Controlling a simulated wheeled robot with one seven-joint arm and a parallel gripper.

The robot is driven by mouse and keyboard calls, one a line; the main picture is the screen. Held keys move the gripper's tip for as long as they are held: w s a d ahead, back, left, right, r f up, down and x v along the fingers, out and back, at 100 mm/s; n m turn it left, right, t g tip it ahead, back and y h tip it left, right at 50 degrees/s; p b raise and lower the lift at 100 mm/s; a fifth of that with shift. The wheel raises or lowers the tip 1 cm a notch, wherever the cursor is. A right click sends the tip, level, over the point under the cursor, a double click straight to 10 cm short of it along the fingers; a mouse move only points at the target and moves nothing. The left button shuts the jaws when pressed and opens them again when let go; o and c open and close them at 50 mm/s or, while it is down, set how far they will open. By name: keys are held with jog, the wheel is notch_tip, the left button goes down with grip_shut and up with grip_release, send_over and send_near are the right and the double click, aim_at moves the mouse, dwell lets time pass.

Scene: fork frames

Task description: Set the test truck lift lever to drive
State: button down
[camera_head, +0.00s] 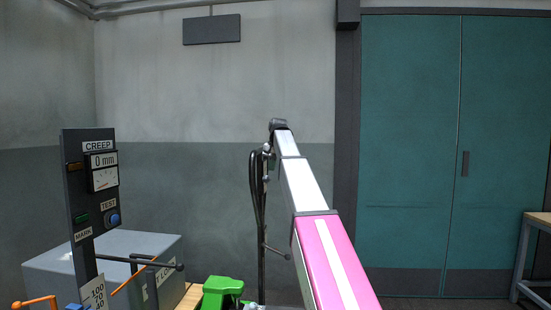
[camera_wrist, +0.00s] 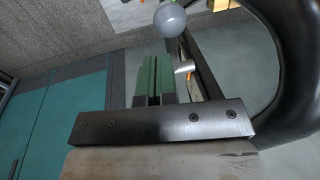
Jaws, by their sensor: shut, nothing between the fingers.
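The test truck's dark handle post (camera_head: 262,225) stands upright beside my arm, with a black loop (camera_head: 255,190) at its top. In the wrist view the black loop (camera_wrist: 270,85) curves along the right side. A grey ball knob (camera_wrist: 170,20), seemingly the lift lever's end, shows just beyond my fingertips; most of its stem is hidden. A short light metal pin (camera_wrist: 185,66) is right of the fingers. My gripper (camera_wrist: 153,60) has its green-padded fingers together and empty, close to the knob; contact cannot be told. The lever's setting cannot be read.
A green block (camera_head: 221,292) stands low in front of the post. At left are a grey cabinet (camera_head: 135,250) and a dark gauge panel (camera_head: 90,180), with orange and black levers nearby. Teal doors (camera_head: 410,150) and a bench (camera_head: 538,219) are at right. Floor before the doors is clear.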

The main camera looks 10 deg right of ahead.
aim_at(266, 179)
jog(key=shift+s+a+f, duration=0.25)
jog(key=shift+a+f, duration=0.3)
jog(key=shift+f, duration=0.1)
jog(key=shift+s+a+f+t+h, duration=0.15)
jog(key=shift+s+f+t, duration=0.15)
jog(key=shift+t, duration=0.2)
jog(key=shift+s+d+f+t+h, duration=0.1)
jog(key=shift+s+f+t+h, duration=0.15)
jog(key=shift+t, duration=0.25)
jog(key=shift+a+f+t, duration=0.1)
jog(key=shift+f+t, duration=0.2)
jog(key=shift+f, duration=0.25)
